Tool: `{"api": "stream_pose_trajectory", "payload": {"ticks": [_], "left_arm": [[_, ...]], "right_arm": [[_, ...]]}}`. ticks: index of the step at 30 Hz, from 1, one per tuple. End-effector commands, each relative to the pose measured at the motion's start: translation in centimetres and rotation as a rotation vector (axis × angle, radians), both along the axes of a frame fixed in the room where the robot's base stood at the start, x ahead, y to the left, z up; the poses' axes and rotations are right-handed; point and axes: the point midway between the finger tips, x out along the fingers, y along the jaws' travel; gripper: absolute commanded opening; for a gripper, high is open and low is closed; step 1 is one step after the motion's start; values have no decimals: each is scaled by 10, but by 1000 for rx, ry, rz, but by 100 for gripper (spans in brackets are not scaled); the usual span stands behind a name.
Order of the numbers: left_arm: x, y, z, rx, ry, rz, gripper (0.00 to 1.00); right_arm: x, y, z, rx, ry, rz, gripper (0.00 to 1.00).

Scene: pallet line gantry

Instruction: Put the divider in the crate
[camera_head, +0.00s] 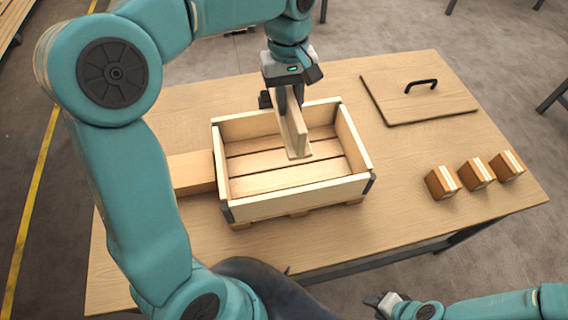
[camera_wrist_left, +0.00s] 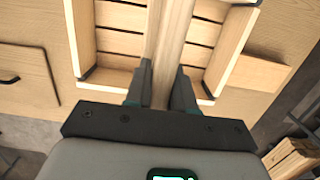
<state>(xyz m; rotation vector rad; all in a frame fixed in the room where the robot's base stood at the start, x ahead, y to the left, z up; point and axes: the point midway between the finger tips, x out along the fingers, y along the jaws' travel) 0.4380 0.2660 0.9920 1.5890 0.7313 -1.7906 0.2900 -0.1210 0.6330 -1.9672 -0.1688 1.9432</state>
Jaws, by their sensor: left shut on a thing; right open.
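The crate (camera_head: 290,200) is an open wooden box with a slatted floor and dark corner brackets, standing on the table. Its slats and walls also show in the left wrist view (camera_wrist_left: 233,50). The divider (camera_head: 292,128) is a pale wooden board. My left gripper (camera_head: 284,98) is shut on the divider and holds it above the crate, its lower end over the crate's interior. The divider runs between the fingers in the left wrist view (camera_wrist_left: 170,50). I cannot tell whether it touches the slats. My right gripper (camera_head: 380,303) is open and empty, off the table's front edge.
A wooden lid with a black handle (camera_head: 415,105) lies at the back right. Several brown-and-cream blocks (camera_head: 476,174) stand in a row on the right. A wooden block (camera_head: 191,172) sits against the crate's left side. The front of the table (camera_head: 345,240) is clear.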

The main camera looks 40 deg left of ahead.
Motion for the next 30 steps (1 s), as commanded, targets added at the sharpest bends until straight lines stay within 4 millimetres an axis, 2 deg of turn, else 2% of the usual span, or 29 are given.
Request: {"api": "stream_pose_trajectory", "payload": {"ticks": [6,12,15,20,27,30], "left_arm": [[0,-1,-65,1,9,-1,0],[0,-1,-120,-1,7,-1,0],[0,0,-137,0,5,0,0],[-1,0,-151,0,3,0,0],[-2,1,-187,0,4,0,0],[-1,1,-191,1,1,0,0]], "right_arm": [[0,0,-11,0,0,0,43],[0,0,-17,0,0,0,43],[0,0,-18,0,0,0,43],[0,0,-19,0,0,0,43],[0,0,-23,0,0,0,43],[0,0,-22,0,0,0,43]]}}
